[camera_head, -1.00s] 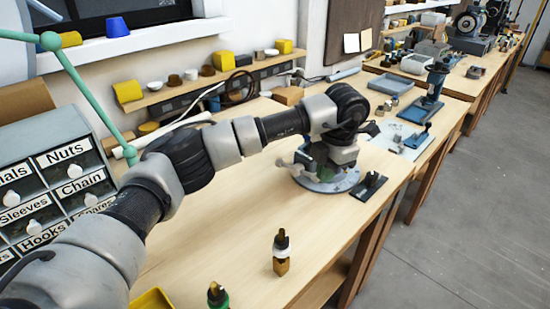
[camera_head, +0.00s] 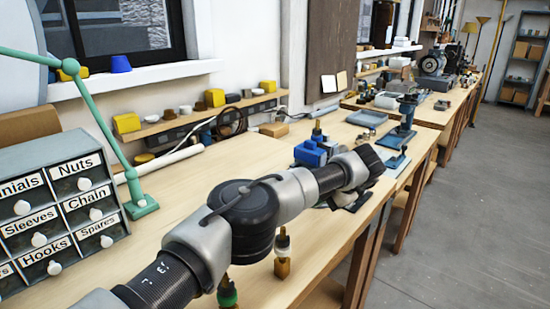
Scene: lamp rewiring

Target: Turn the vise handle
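A blue vise (camera_head: 312,152) sits on the wooden bench in the middle of the head view. A small bottle-like top shows above it. Its lower part and any handle are hidden behind my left arm or too small to make out. My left arm comes in from the lower left and reaches across the bench. Its dark wrist end, with my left gripper (camera_head: 374,164), is to the right of the vise in the picture. The fingers cannot be made out, and no contact with the vise can be seen. My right gripper is not in view.
A small dark stand (camera_head: 352,194) lies near the bench's front edge, just below my wrist. A brown bottle (camera_head: 282,252) and a green-collared one (camera_head: 227,292) stand close to my arm. A labelled drawer cabinet (camera_head: 58,205) and green lamp arm (camera_head: 105,125) are at left.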

